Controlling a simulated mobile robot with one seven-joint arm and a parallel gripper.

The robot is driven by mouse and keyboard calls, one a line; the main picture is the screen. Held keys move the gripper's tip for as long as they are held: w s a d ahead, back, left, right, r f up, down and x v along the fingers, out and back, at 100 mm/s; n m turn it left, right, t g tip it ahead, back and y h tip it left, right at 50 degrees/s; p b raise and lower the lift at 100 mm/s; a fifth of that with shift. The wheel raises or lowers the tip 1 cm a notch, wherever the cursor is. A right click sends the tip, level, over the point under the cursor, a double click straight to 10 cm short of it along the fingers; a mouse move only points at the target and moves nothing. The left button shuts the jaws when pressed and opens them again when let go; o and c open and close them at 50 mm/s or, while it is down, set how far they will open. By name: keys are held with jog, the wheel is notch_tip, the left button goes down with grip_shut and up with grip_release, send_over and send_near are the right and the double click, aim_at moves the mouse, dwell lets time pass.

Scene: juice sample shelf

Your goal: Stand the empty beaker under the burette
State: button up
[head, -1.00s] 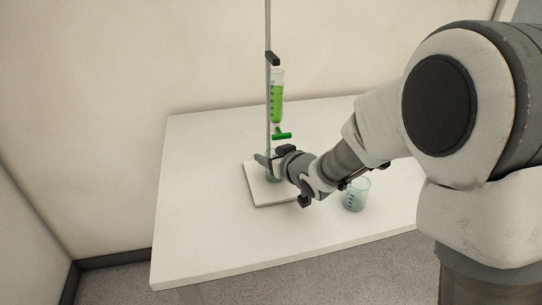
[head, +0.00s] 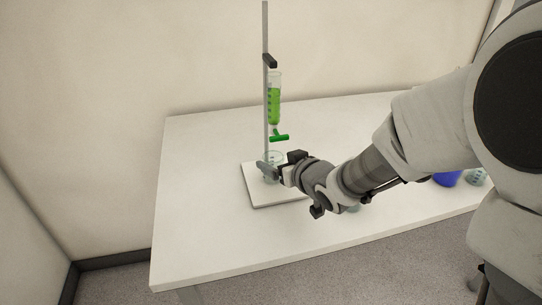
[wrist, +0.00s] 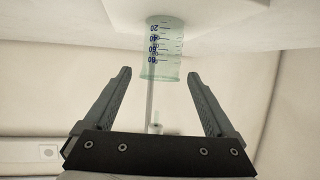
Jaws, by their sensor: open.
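The burette (head: 274,103) holds green liquid and has a green tap (head: 279,138); it hangs on a stand rod above a white base plate. A clear empty beaker (head: 273,156) stands on the plate below the tap, partly hidden by my gripper in the head view. In the wrist view the beaker (wrist: 163,50), with dark graduation marks, appears upside down, beyond the fingertips and clear of them. My gripper (head: 281,164) is open and empty beside the beaker, on its right and near side; its spread fingers show in the wrist view (wrist: 160,75).
The white stand base (head: 268,200) lies on the white table (head: 200,225). Another beaker (head: 353,209) is mostly hidden behind my arm. A vessel with blue contents (head: 447,180) and a glass beaker (head: 477,177) stand at the right. The table's left part is clear.

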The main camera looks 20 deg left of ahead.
jog(key=v, duration=0.6)
jog(key=shift+p, duration=0.45)
jog(key=s+d+r+m+h, duration=0.2)
jog(key=d+m+h, duration=0.15)
jog(key=d, duration=0.55)
jog(key=s+d+r+m+h, duration=0.1)
jog(key=d+r+m+h, duration=0.2)
jog(key=d, duration=0.6)
jog(key=s+d+m+g+h, duration=0.1)
jog(key=s+d+g, duration=0.1)
jog(key=s, duration=0.6)
jog(key=s+d+m+g+h, duration=0.1)
jog(key=s+d+g, duration=0.1)
jog(key=s+d, duration=0.3)
jog(key=s, duration=0.4)
jog(key=shift+s+r+h, duration=0.2)
jog(key=shift+r+h, duration=0.05)
jog(key=shift+h, duration=0.1)
jog(key=shift+r, duration=0.1)
notch_tip(320, 180, up, 10)
jog(key=p, duration=1)
